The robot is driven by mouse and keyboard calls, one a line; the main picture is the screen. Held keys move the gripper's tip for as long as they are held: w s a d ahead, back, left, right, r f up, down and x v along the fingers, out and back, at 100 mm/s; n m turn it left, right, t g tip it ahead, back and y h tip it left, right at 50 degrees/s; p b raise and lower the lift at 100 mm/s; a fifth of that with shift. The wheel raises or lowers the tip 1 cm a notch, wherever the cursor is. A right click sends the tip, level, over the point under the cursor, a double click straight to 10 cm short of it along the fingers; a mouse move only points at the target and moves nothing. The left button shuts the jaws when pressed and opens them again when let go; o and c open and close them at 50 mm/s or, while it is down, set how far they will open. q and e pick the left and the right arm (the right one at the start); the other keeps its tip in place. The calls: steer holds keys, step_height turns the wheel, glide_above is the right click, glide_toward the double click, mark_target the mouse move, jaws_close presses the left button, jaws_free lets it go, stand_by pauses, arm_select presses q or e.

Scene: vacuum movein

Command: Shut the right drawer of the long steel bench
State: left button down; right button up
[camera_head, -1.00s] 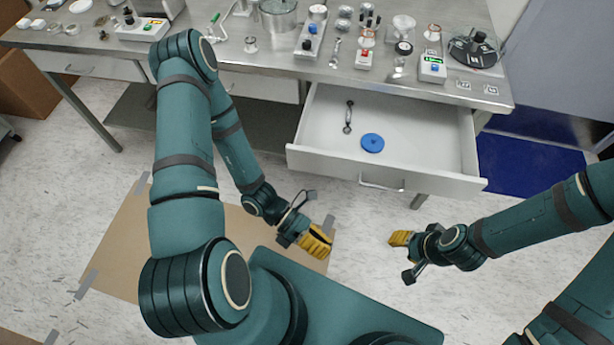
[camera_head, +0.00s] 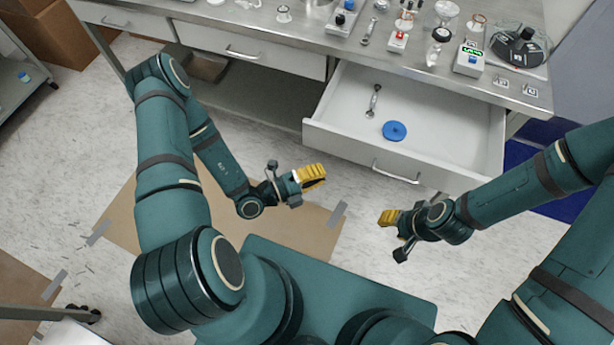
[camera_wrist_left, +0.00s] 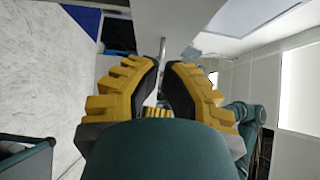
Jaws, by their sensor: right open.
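The right drawer (camera_head: 345,142) of the long steel bench (camera_head: 565,92) is pulled out. Its white front has a silver bar handle (camera_head: 396,173). Inside lie a blue round disc (camera_head: 394,131) and a small metal tool (camera_head: 375,98). My left gripper (camera_head: 315,174) has yellow fingers and is in front of the drawer's left front corner, touching nothing that I can see. In the left wrist view its fingers (camera_wrist_left: 161,72) have a narrow empty gap between them. My right gripper (camera_head: 388,217) is open and empty, in front of the drawer below the handle.
The bench top holds a red-button box (camera_head: 398,40), a green-display device (camera_head: 469,59) and other labware. A closed drawer (camera_head: 250,48) is to the left. A brown floor sheet (camera_head: 285,225) lies below my arms. A blue mat (camera_head: 565,205) is at right.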

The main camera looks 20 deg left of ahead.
mark_target(350, 152)
arm_select(q)
steer(key=w+d, duration=0.1)
steer(key=w, duration=0.1)
steer(key=w+d, duration=0.1)
steer(key=w, duration=0.1)
steer(key=w+d+b, duration=0.1)
steer(key=w, duration=0.1)
steer(key=shift+d, duration=0.1)
steer(key=shift+w, duration=0.6)
arm_select(e)
steer(key=shift+w+f, duration=0.15)
steer(key=shift+f, duration=0.55)
arm_select(q)
steer(key=shift+w, duration=0.1)
